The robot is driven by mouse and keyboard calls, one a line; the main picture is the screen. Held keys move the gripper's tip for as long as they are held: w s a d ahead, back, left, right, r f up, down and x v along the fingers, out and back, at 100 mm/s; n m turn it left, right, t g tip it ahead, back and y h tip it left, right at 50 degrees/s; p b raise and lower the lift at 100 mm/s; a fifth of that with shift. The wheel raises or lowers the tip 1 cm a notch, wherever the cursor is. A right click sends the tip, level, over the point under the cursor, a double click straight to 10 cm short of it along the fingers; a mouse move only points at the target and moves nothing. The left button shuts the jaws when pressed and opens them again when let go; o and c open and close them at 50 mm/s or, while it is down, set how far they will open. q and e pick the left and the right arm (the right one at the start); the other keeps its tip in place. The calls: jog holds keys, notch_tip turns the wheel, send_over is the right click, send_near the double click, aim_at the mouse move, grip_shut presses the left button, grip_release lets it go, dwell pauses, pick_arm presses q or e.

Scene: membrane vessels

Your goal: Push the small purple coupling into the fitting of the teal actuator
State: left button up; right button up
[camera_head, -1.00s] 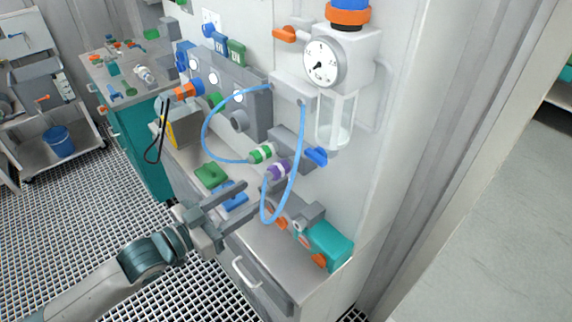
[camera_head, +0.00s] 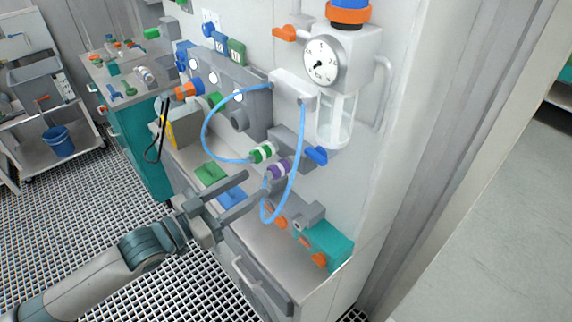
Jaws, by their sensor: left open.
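The small purple coupling (camera_head: 279,169), with a white band, is on the end of a blue hose (camera_head: 297,165) near the wall panel. The teal actuator (camera_head: 328,245) lies at the right end of the bench, with orange parts and a grey fitting (camera_head: 309,215) by it. My left gripper (camera_head: 252,188) is open, its fingers pointing right toward the purple coupling. The fingertips are close to the coupling and hose; I cannot tell if they touch. Nothing shows between the fingers. My right gripper is not in view.
A green-banded coupling (camera_head: 263,152) on the other hose sits just left of the purple one. Green (camera_head: 211,174) and blue (camera_head: 232,197) blocks lie on the bench. A gauge (camera_head: 322,62) with a clear bowl (camera_head: 337,121) is above. The bench front (camera_head: 262,253) is clear.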

aim_at(266, 177)
pick_arm(q)
jog(key=x, duration=0.5)
jog(key=shift+w+d, duration=0.25)
jog(key=shift+d, duration=0.1)
jog(key=shift+x, duration=1.05)
dwell(0.7)
grip_shut()
jog(key=shift+a, duration=0.1)
dwell(0.3)
